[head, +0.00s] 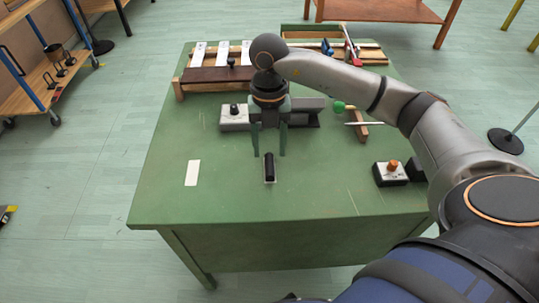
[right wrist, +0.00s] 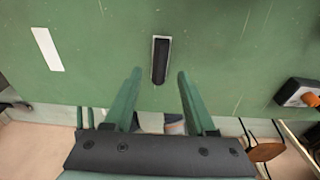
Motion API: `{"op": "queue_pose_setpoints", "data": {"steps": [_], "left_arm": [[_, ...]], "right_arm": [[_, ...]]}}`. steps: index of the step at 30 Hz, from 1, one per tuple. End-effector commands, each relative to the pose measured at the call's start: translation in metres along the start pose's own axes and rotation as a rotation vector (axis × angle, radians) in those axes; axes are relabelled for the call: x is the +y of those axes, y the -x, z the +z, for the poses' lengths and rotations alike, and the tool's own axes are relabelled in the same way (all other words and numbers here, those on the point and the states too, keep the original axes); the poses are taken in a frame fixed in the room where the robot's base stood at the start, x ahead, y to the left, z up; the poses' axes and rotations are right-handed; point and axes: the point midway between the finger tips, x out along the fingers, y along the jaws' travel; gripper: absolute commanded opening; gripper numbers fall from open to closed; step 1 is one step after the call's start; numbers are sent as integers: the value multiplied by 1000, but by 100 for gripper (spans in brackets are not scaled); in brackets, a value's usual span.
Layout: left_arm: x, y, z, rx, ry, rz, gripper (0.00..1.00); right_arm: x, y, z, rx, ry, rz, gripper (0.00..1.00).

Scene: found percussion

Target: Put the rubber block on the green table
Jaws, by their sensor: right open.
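A small black bar, which looks like the rubber block (head: 269,167), lies on a pale rectangle on the green table (head: 320,185), near the table's front middle. It also shows in the right wrist view (right wrist: 161,60), just beyond the fingertips and between their lines. My right gripper (head: 268,154) is open and empty, with its green fingers (right wrist: 159,74) pointing down at the block. The fingers look apart from the block; their exact height above the table is hard to tell. My left gripper is not in view.
A white rectangle (head: 192,173) lies left of the block. A box with an orange knob (head: 391,172) stands at the right. A grey box with a black knob (head: 234,116) and a wooden rack (head: 215,75) stand behind. The front left tabletop is clear.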

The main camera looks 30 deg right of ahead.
Motion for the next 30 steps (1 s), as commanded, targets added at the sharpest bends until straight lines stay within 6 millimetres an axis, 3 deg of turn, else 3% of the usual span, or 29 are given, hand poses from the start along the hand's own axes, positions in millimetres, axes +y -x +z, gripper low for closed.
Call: {"op": "queue_pose_setpoints", "data": {"steps": [1,6,12,25,28,30], "left_arm": [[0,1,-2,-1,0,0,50],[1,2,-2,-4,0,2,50],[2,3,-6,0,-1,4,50],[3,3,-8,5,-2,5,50],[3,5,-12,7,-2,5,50],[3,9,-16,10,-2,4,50]], "right_arm": [[1,15,1,-5,0,3,56],[1,49,0,-3,0,2,56],[0,73,0,-1,-1,1,56],[1,77,-1,5,4,3,56],[14,70,-12,50,50,48,56],[34,60,-30,122,117,127,56]]}}
